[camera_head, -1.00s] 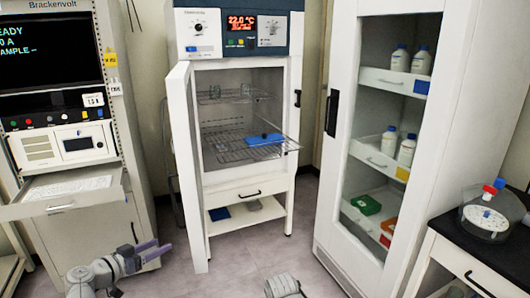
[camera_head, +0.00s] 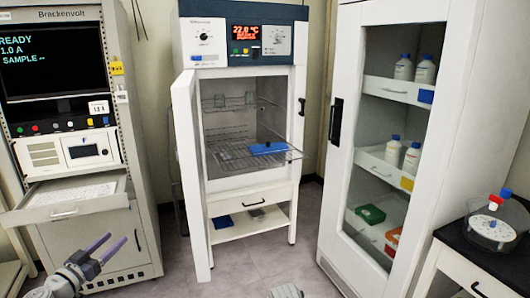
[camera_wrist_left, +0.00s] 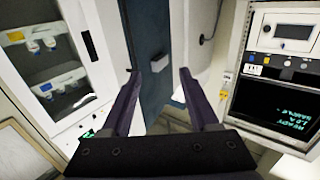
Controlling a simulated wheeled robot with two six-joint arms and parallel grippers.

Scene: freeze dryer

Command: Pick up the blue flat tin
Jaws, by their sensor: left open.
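A blue flat tin (camera_head: 268,148) lies on the pulled-out wire shelf (camera_head: 232,157) inside the open white cabinet, towards its right front. A darker blue flat thing (camera_head: 222,222) lies on the low shelf under the cabinet's drawer; I cannot tell what it is. My left gripper (camera_head: 116,239) is open and empty at the lower left, in front of the grey rack and well away from the tin. Its two fingers also show in the left wrist view (camera_wrist_left: 160,76), with nothing between them. The tin is not recognisable in that view. My right gripper's fingers are not visible.
The cabinet's white door (camera_head: 188,170) stands open on its left, between my left gripper and the shelf. A drawer (camera_head: 70,200) sticks out of the grey rack. A white bottle cabinet (camera_head: 350,150) and a black-topped table (camera_head: 480,240) stand at right.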

